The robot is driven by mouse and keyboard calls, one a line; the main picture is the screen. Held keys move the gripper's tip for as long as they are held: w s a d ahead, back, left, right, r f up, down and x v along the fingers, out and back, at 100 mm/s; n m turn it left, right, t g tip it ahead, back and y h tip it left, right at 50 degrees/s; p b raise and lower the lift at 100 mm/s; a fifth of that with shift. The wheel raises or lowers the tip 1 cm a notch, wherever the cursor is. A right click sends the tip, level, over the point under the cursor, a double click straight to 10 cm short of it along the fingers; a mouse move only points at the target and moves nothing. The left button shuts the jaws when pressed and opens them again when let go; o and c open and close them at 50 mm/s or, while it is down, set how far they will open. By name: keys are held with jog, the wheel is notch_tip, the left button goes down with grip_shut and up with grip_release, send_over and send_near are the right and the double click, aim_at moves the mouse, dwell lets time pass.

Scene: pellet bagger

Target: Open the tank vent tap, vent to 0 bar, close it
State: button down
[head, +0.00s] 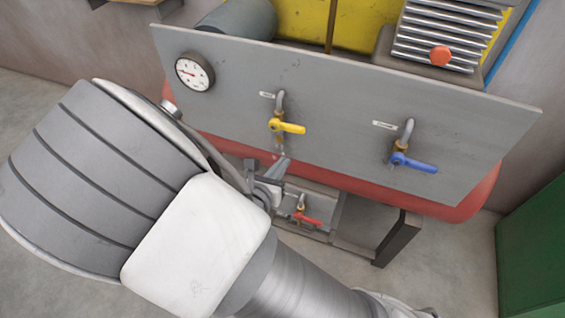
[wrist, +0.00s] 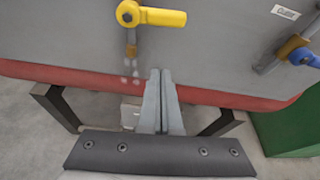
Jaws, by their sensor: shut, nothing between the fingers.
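A tap with a yellow lever (head: 292,128) hangs on a curved pipe on the grey panel. Its lever points right, across the pipe; it also shows in the wrist view (wrist: 160,17). Its label (head: 267,95) is too small to read surely. Faint pale puffs (wrist: 129,72) show below its outlet in the wrist view. A round white gauge (head: 194,72) sits at the panel's upper left, its needle pointing left; its numbers are unreadable. My gripper (head: 285,160) is shut and empty, below the yellow tap and apart from its lever; its fingertips (wrist: 160,72) show in the wrist view.
A blue-lever tap (head: 412,163) is at the panel's right. A red-lever tap (head: 306,218) sits low under the red tank (head: 470,204). An orange-red button (head: 440,56) stands above the panel. A green cabinet (head: 535,240) is at the right.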

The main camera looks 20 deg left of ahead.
aim_at(288, 127)
jog(key=a+b+x, duration=0.1)
jog(key=b+x, duration=0.1)
jog(key=x, duration=0.4)
jog(key=r, duration=0.4)
jog(key=shift+w+d, duration=0.25)
jog(key=shift+d, duration=0.05)
jog(key=shift+p, duration=0.35)
jog(key=shift+r+p, duration=0.1)
jog(key=shift+p, duration=0.45)
